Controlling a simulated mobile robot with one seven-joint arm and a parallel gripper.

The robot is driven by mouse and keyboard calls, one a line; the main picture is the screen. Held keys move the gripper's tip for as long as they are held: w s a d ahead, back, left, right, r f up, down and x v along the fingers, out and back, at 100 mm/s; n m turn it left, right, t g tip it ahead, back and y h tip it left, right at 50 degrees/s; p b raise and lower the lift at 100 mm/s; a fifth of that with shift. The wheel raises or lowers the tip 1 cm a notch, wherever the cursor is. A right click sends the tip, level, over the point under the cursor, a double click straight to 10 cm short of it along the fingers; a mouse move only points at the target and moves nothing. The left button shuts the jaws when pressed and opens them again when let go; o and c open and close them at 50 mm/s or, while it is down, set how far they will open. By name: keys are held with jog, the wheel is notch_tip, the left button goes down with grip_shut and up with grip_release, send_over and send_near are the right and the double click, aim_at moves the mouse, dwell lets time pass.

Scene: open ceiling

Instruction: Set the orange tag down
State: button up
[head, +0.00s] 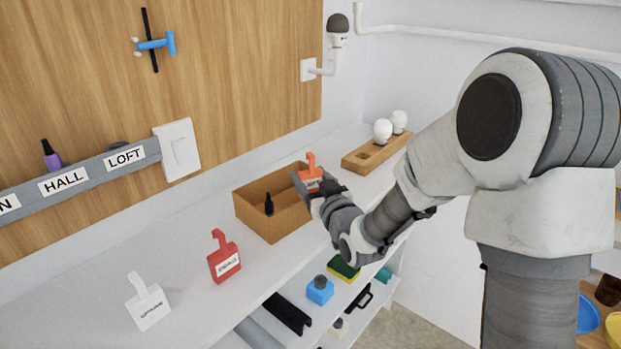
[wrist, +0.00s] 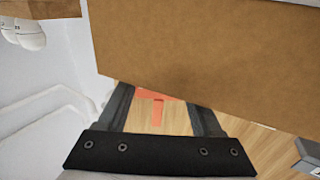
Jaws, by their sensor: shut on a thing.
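The orange tag (head: 311,178), with a hooked top and a white label, is held upright in my gripper (head: 312,184). It is at the right end of the open brown box (head: 285,222) on the white shelf top. In the wrist view, the tag (wrist: 156,107) shows between the two dark fingers (wrist: 162,108). The brown box wall (wrist: 210,50) fills much of that view and hides part of the tag. I cannot tell whether the tag touches the box.
A small dark bottle (head: 269,204) stands in the box. A red tag (head: 224,258) and a white tag (head: 149,302) stand to the left on the shelf top. A wooden block with white bulbs (head: 374,152) is behind at right. Bare shelf top (head: 185,262) lies between the tags.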

jog(key=shift+f+b, duration=0.55)
jog(key=shift+b, duration=0.1)
jog(key=shift+s+f, duration=0.1)
jog(key=shift+f, duration=0.1)
jog(key=o, duration=1.4)
jog(key=shift+f, duration=0.15)
jog(key=shift+c, duration=0.2)
jog(key=shift+s, duration=0.1)
jog(key=shift+a+r+p, duration=0.1)
jog(key=shift+r+p, duration=0.55)
jog(key=shift+p, duration=0.1)
jog(key=b+v, duration=0.2)
jog(key=v, duration=0.7)
jog(key=shift+b, duration=0.4)
jog(key=s+d+b, duration=0.1)
jog(key=b, duration=0.3)
jog(key=shift+r, duration=0.1)
jog(key=s+b, duration=0.1)
jog(key=b, duration=0.2)
jog(key=shift+s+d+r, duration=0.1)
jog(key=shift+s+d, duration=0.05)
jog(key=shift+d, duration=0.1)
